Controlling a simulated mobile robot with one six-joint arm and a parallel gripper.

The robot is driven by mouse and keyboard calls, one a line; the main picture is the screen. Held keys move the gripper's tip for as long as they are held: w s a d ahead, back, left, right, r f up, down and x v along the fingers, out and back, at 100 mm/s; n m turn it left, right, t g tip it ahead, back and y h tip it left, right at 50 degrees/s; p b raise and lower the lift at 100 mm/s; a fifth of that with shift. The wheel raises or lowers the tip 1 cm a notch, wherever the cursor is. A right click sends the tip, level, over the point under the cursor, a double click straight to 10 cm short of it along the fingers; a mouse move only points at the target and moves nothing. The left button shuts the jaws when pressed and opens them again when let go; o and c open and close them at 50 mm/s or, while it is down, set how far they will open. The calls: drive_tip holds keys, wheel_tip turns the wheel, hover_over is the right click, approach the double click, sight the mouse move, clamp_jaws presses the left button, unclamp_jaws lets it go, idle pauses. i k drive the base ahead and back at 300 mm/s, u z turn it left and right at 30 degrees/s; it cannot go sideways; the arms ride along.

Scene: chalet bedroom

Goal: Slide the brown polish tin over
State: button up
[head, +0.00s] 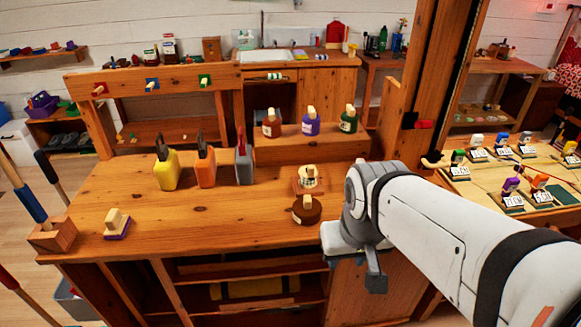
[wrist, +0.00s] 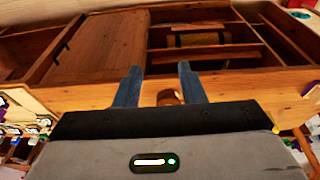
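The brown polish tin (head: 306,216) stands on the wooden bench near its front edge, with a pale wooden knob on top. Just behind it is a light, patterned tin (head: 309,186), also knobbed, on a small wooden block. My gripper (head: 374,282) is right of the brown tin and points down past the bench's front edge, apart from the tin in the head view. In the wrist view my gripper (wrist: 157,70) has its two blue-grey fingers spread. A brown piece (wrist: 167,97) shows low between them; I cannot tell whether it is the tin or its knob.
A purple-based brush (head: 117,225) lies at far left. Several knobbed jars sit on the raised ledge (head: 290,144). The bench front between brush and tin is clear.

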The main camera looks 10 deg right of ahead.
sight(305, 223)
drive_tip(key=u, duration=2.15)
drive_tip(key=k, duration=0.8)
drive_tip(key=z, duration=1.95)
drive_tip(key=i, duration=1)
drive_tip(key=z, duration=0.1)
